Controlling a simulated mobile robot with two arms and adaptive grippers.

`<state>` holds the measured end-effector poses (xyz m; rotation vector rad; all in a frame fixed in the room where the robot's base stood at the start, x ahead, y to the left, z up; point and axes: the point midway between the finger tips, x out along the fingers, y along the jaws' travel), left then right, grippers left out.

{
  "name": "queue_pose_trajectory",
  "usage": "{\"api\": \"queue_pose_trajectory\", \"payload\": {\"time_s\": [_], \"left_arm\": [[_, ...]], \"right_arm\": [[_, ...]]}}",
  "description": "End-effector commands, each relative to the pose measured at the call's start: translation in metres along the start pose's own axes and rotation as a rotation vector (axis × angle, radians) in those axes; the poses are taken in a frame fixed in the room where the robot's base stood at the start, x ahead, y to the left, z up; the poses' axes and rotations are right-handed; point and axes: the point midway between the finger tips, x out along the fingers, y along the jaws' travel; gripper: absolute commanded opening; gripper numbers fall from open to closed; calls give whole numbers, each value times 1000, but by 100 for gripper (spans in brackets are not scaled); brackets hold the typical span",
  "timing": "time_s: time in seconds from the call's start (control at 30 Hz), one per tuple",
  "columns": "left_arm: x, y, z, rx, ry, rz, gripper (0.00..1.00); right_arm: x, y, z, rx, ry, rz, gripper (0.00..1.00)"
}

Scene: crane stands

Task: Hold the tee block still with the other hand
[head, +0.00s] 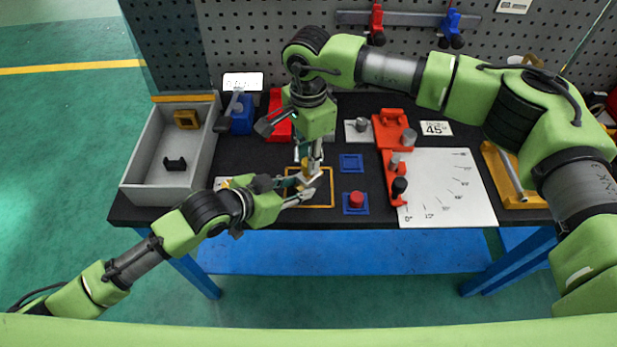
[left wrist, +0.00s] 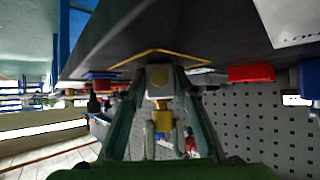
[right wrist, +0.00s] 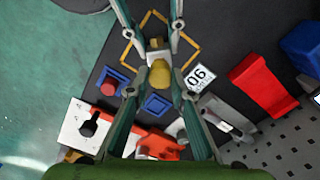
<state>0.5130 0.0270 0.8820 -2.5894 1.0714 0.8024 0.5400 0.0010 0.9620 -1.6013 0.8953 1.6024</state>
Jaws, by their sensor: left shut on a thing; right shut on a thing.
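The tee block is a small grey block (left wrist: 158,73) with a round yellowish spot on its face; it also shows in the right wrist view (right wrist: 155,46). My left gripper (head: 300,188) is shut on it, one finger on each side, over the yellow square outline (head: 318,206) on the table. A yellow round piece (right wrist: 160,73) adjoins the block; it also shows in the left wrist view (left wrist: 162,118). My right gripper (head: 311,172) comes down from above and is shut on this yellow piece. The fingers hide much of both parts in the head view.
A grey tray (head: 135,180) stands at the left. Blue square pads (head: 351,162), one with a red knob (head: 356,199), lie right of the grippers. Red fixtures (head: 388,128) and a white angle board (head: 455,205) are further right. A perforated panel (head: 255,45) closes the back.

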Motion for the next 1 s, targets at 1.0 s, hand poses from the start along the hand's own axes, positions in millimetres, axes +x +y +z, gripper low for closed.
{"api": "queue_pose_trajectory", "payload": {"time_s": [1.0], "left_arm": [[0,1,1,0,-1,1,35]], "right_arm": [[-37,0,0,2,1,0,0]]}}
